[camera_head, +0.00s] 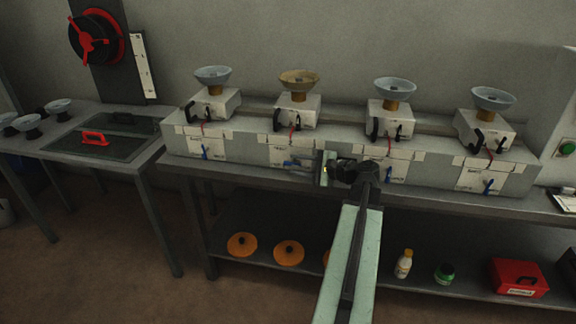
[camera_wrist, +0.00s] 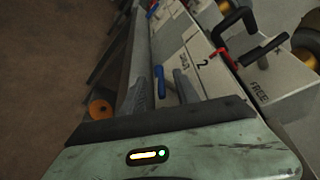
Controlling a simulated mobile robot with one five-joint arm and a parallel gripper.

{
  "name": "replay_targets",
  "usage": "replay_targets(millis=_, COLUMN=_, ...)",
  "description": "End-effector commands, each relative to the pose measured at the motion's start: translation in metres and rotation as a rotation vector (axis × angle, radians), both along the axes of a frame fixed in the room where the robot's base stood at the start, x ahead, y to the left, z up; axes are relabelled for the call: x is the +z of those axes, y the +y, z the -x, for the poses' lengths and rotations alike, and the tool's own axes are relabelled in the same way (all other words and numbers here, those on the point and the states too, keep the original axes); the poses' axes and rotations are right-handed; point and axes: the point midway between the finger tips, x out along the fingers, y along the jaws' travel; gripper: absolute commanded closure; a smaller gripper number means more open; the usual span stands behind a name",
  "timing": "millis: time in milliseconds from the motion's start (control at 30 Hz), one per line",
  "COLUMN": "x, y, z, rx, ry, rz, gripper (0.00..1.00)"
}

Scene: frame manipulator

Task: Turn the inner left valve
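The inner left valve has a blue handle (camera_head: 292,163) on the front of the second grey box from the left. In the head view it lies nearly level, while the other blue handles hang more upright. In the wrist view the blue handle (camera_wrist: 160,82) shows between the two dark fingers, by a label marked 2. My gripper (camera_head: 314,167) is beside the handle on its right. The fingers of my gripper (camera_wrist: 163,88) are apart. I cannot tell whether either finger touches the handle.
Other blue handles sit at the outer left (camera_head: 204,152), inner right (camera_head: 390,175) and outer right (camera_head: 488,187). A black lever (camera_wrist: 235,22) and a red-and-black lever (camera_wrist: 264,49) stick out above the box. Orange discs (camera_head: 242,244) lie on the lower shelf.

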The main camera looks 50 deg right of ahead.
Motion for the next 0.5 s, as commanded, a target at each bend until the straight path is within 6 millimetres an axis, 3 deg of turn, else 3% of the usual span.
replay_targets(millis=200, x=-0.006, y=0.007, z=-0.027, rx=0.003, ry=0.0, rz=0.001, gripper=0.63)
replay_targets(millis=467, x=-0.006, y=0.008, z=-0.029, rx=0.002, ry=0.001, rz=0.002, gripper=0.63)
replay_targets(millis=500, x=-0.006, y=0.008, z=-0.029, rx=0.002, ry=0.001, rz=0.002, gripper=0.69)
